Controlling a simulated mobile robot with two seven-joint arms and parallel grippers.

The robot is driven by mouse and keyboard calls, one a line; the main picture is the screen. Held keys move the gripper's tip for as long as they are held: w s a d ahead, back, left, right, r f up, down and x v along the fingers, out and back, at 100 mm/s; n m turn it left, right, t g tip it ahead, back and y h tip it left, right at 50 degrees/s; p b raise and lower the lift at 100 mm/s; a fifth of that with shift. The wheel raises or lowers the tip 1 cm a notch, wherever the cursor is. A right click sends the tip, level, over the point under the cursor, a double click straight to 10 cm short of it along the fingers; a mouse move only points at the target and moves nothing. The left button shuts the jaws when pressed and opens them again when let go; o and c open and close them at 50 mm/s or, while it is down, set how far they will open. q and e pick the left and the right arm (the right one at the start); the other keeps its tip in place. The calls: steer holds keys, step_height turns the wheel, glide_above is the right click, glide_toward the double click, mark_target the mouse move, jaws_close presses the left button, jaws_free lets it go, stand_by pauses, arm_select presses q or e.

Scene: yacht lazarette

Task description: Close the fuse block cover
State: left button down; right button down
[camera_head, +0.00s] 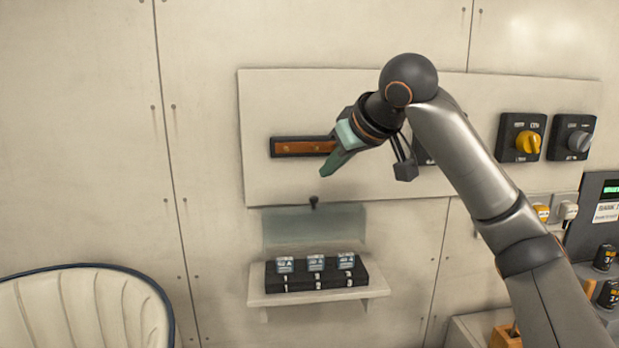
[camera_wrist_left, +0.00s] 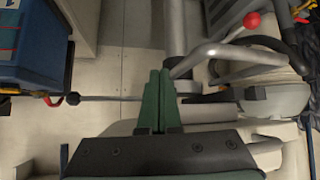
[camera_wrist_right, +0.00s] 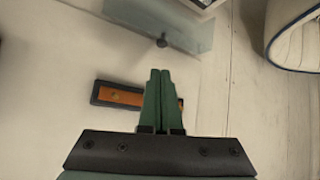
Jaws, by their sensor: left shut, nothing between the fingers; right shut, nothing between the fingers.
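The fuse block (camera_head: 317,276) is a black block with several fuses on a small wall shelf. Its clear cover (camera_head: 314,228) stands raised against the wall above the block, with a dark knob (camera_head: 314,203) at its top edge. In the right wrist view the cover (camera_wrist_right: 165,20) and knob (camera_wrist_right: 162,41) show beyond my fingertips. My right gripper (camera_head: 327,174) is shut and empty, above and slightly right of the knob and apart from it. It also shows in the right wrist view (camera_wrist_right: 160,72). My left gripper (camera_wrist_left: 158,73) is shut and empty, away from the fuse block; the head view does not show it.
An orange-brown bar in a black frame (camera_head: 300,146) is on the wall panel behind my right gripper. Rotary switches with a yellow knob (camera_head: 528,143) and grey knob (camera_head: 579,141) are at right. A cream seat (camera_head: 88,312) stands at lower left. Wall beside the cover is clear.

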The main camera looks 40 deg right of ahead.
glide_above(314, 222)
steer(key=s+a, duration=0.1)
steer(key=s, duration=0.1)
steer(key=f, duration=0.5)
steer(key=shift+w+f+p, duration=0.2)
steer(key=shift+f+p, duration=0.1)
arm_select(q)
steer(key=shift+s+r, duration=0.1)
steer(key=shift+s, duration=0.5)
arm_select(e)
steer(key=shift+w+f, duration=0.4)
steer(key=shift+w, duration=0.1)
steer(key=shift+f, duration=0.1)
